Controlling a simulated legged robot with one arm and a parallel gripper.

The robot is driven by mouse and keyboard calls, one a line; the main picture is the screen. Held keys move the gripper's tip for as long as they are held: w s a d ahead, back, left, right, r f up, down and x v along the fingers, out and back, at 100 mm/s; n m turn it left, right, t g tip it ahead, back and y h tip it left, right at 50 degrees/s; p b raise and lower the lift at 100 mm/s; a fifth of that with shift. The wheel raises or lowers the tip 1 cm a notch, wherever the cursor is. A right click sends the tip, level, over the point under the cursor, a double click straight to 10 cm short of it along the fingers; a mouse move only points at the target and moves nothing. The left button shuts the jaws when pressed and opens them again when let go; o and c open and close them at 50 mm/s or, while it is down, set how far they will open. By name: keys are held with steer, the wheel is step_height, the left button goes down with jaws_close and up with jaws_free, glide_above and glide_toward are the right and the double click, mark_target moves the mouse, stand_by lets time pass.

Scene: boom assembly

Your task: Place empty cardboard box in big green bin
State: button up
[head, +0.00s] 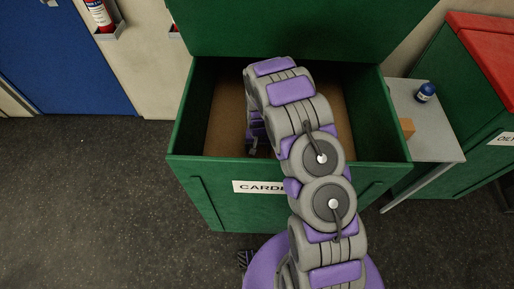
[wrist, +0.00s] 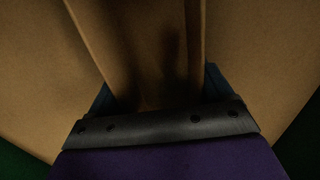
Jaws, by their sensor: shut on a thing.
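The big green bin (head: 200,180) stands open in the head view, with its lid raised behind it and a partly covered label starting "CARD" on its front. My arm reaches over the front edge into it. The brown cardboard box (head: 224,112) shows inside the bin's opening on both sides of my arm; its middle is hidden by the arm. In the wrist view the cardboard (wrist: 140,45) fills most of the picture. My gripper (wrist: 160,98) is shut on the cardboard box, with the dark fingers at either side of a raised cardboard part. Green bin surface shows at the lower corners.
A small grey table (head: 435,140) with a blue bottle (head: 425,92) and a small orange-brown block (head: 407,128) stands right of the bin. Another green bin with a red lid (head: 485,50) is beyond it. The floor (head: 90,190) at left is clear.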

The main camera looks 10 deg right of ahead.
steer(key=shift+d, duration=0.45)
steer(key=o, duration=0.9)
steer(key=shift+d, duration=0.3)
steer(key=shift+o, duration=0.5)
steer(key=shift+a, duration=1.05)
steer(key=r, duration=0.2)
steer(key=d+r+p, duration=0.1)
steer(key=r, duration=0.2)
steer(key=shift+w+d+r, duration=0.1)
steer(key=shift+d+r, duration=0.25)
steer(key=shift+d, duration=0.05)
step_height(320, 180, up, 6)
steer(key=a+p, duration=0.2)
step_height(320, 180, up, 10)
glide_above(261, 151)
steer(key=s+d, duration=0.1)
steer(key=s, duration=0.3)
steer(key=s+d+r, duration=0.1)
steer(key=s+r, duration=0.8)
steer(key=r, duration=0.1)
steer(key=s+r+n+g, duration=0.1)
steer(key=s+r, duration=0.3)
steer(key=s, duration=0.8)
steer(key=s+d+r+n, duration=0.1)
steer(key=s+r, duration=0.4)
steer(key=s, duration=0.8)
steer(key=shift+d+g+b, duration=0.3)
steer(key=shift+g, duration=0.1)
